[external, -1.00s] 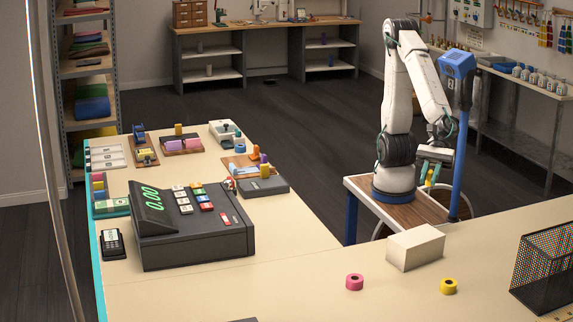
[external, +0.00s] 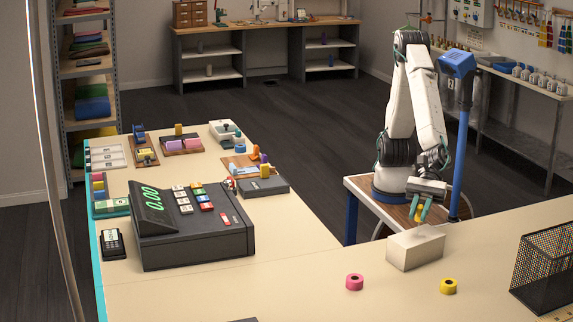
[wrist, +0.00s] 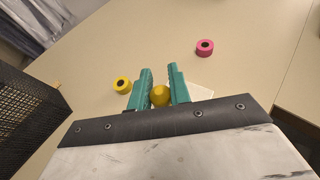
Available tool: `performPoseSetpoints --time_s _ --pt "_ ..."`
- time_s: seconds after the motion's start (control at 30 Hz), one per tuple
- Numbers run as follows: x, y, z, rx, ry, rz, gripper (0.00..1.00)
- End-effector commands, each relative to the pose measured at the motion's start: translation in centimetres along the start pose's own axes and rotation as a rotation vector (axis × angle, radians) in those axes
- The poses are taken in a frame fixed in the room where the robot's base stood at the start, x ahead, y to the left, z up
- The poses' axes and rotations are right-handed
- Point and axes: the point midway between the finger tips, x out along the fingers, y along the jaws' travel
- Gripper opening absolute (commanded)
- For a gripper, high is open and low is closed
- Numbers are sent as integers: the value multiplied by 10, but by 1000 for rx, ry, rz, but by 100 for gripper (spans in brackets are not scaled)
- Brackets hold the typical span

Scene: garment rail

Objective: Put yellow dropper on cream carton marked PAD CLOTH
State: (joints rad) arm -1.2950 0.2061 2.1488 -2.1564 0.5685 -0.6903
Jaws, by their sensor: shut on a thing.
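My gripper (external: 420,213), with green fingers, is shut on the yellow dropper. In the wrist view the dropper's round yellow end (wrist: 160,96) shows between the two fingers (wrist: 159,88). In the external view the dropper is small and mostly covered by the fingers. The cream carton (external: 415,250) stands on the counter just below and in front of my gripper. In the wrist view only a pale part of the carton (wrist: 201,91) shows beside the right finger. No marking on it is readable.
A pink tape roll (external: 354,282) and a yellow tape roll (external: 448,286) lie on the counter near the carton. A black mesh basket (external: 545,268) stands at the right. The counter between register and carton is clear.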

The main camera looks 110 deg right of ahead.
Motion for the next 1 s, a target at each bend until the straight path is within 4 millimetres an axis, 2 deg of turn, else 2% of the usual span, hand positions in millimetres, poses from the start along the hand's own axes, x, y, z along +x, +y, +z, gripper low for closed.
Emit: performPoseSetpoints --time_s 0.37,0.4,0.47,0.8,0.87,1.0 --pt "2 0 -4 -2 0 0 0" --pt "2 0 -4 -1 -1 0 28" --pt "1 0 -4 -1 -1 0 41" --pt "0 0 0 1 -2 0 41" --pt "-6 0 1 1 -2 1 41" --pt "-30 1 1 1 -3 2 41"
